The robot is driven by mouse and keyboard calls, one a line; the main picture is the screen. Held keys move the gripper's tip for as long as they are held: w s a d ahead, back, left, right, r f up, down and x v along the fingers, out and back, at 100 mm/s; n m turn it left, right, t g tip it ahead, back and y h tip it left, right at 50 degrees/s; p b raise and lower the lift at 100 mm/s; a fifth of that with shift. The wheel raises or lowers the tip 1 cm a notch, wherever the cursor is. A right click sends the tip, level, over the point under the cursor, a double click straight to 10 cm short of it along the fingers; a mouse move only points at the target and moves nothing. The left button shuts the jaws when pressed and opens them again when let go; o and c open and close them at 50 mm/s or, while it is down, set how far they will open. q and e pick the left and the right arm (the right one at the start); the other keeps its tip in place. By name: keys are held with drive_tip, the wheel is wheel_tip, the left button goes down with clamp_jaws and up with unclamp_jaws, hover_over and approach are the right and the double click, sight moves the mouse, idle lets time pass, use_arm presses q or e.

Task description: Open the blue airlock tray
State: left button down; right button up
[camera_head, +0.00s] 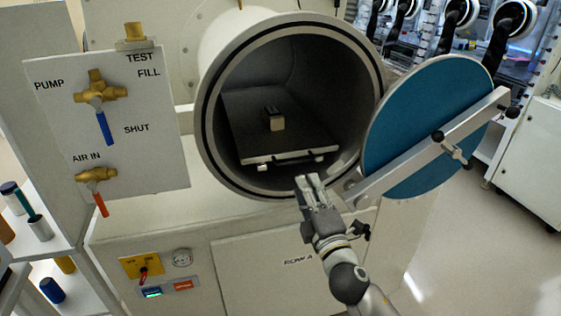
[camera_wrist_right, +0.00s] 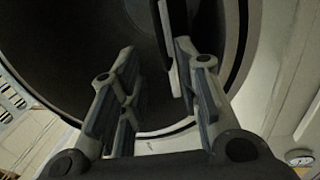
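The round airlock chamber (camera_head: 300,60) is open, and its blue door (camera_head: 415,120) is swung out to the right with a grey bar across it. Inside lies a dark tray (camera_head: 250,110) with a pale front edge and a dark handle (camera_head: 290,160) along it. The tray looks dark grey, not blue. My right gripper (camera_head: 308,182) is at the lower right of the chamber mouth, just in front of the handle and apparently not holding it. In the right wrist view its fingers (camera_wrist_right: 155,75) are spread, with a pale-edged bar (camera_wrist_right: 170,40) beyond them. My left gripper is not visible.
A small block (camera_head: 276,121) sits on the tray. A valve panel (camera_head: 150,150) with blue and red levers stands left. The open door and its bar are close to my right arm's right side. Shelves (camera_head: 40,250) with small containers stand lower left.

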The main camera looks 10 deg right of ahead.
sight(295, 162)
drive_tip(key=w, duration=0.3)
drive_tip(key=w+r+p, duration=0.1)
drive_tip(key=w, duration=0.6)
drive_tip(key=shift+a+r, duration=0.1)
drive_tip(key=shift+r, duration=0.25)
clamp_jaws()
